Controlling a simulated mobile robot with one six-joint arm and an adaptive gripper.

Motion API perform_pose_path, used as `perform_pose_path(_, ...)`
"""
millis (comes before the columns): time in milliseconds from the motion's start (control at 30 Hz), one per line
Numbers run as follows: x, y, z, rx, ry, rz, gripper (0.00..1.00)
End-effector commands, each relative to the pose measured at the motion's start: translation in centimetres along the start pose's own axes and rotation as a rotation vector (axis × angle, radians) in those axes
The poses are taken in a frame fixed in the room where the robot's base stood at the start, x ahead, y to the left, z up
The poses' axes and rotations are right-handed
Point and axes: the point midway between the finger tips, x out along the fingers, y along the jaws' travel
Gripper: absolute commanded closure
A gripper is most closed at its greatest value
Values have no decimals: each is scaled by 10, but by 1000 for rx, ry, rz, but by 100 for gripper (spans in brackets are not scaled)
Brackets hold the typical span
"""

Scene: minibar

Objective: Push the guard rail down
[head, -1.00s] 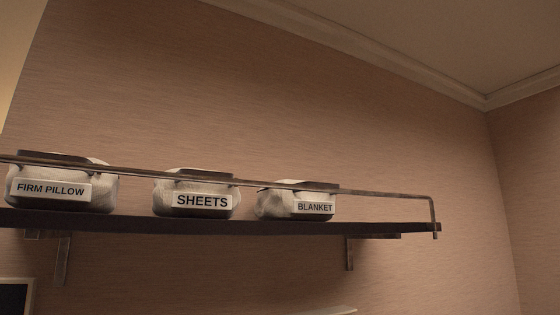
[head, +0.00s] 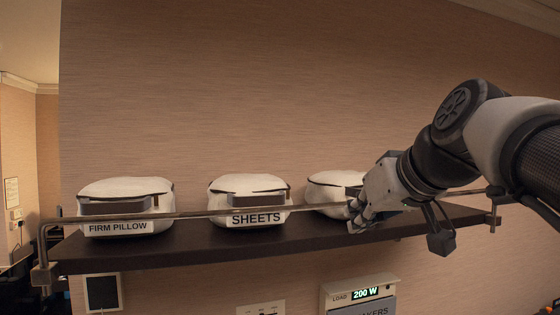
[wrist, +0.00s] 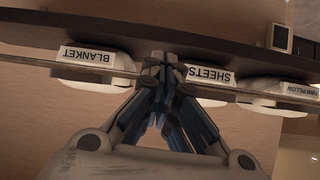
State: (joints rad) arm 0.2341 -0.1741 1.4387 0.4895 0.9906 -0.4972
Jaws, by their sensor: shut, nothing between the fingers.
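The guard rail (head: 192,214) is a thin metal bar along the front of a dark shelf (head: 190,246), standing above the shelf's edge on bent ends. In the upside-down wrist view the rail (wrist: 28,60) runs across behind my fingers. My gripper (head: 355,216) is shut and empty, at the rail in front of the right-hand package. In the wrist view my fingertips (wrist: 160,66) overlap the rail between the blanket and sheets labels. I cannot tell whether they touch it. My gripper hides part of the rail in the head view.
On the shelf stand the firm pillow package (head: 126,196), the sheets package (head: 246,187) and the blanket package (head: 330,185), partly hidden by my arm. Below are a dark panel (head: 103,292) and a load display (head: 362,294). The wall above is clear.

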Motion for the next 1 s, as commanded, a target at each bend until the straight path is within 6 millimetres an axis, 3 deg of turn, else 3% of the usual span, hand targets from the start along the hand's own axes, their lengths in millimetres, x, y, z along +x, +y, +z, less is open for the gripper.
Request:
perform_pose_path(33, -11, 4, -32, -11, 23, -1, 100)
perform_pose_path(100, -20, 7, -60, -27, 55, -5, 100)
perform_pose_path(300, -34, 13, -106, -60, 113, -12, 100)
perform_pose_path(433, -36, 14, -115, -68, 126, -13, 100)
perform_pose_path(767, -36, 14, -115, -69, 127, -13, 100)
perform_pose_path(1000, -13, 13, -118, -68, 123, -16, 100)
